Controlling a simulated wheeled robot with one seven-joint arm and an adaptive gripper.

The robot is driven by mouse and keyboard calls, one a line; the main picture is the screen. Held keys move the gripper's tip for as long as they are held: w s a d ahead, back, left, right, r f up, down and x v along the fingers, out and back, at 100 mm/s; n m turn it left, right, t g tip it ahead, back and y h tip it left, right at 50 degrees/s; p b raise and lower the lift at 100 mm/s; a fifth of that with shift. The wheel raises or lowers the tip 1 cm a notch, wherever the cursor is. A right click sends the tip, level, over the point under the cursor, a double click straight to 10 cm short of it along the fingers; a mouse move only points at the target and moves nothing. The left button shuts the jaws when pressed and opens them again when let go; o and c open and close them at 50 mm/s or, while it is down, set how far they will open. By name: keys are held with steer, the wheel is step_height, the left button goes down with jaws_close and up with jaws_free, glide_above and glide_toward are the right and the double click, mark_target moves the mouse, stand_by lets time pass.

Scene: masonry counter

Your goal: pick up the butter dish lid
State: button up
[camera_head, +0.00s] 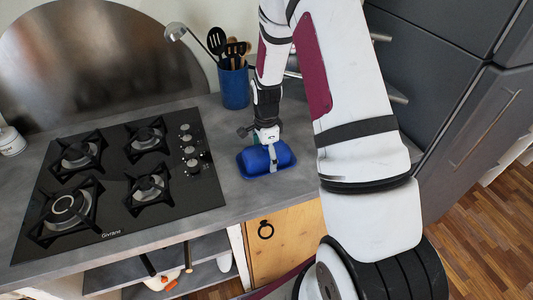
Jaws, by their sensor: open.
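A blue butter dish sits on the grey counter to the right of the stove. Its rounded blue lid (284,155) rests on a flat blue tray base (246,172). My gripper (271,158) comes down from above and is at the lid, with a light finger in front of the lid's near side. The jaws are open. The far finger and part of the lid are hidden behind the gripper, and I cannot tell whether the fingers touch the lid.
A black gas stove (120,175) fills the counter to the left. A blue utensil holder (234,88) with ladle and spatulas stands behind the dish. A dark tall cabinet (450,100) is at the right. The counter's front edge is close to the dish.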

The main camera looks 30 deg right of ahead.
steer(key=shift+c, duration=0.5)
steer(key=c, duration=1.3)
steer(key=shift+r, duration=0.1)
steer(key=shift+c, duration=0.2)
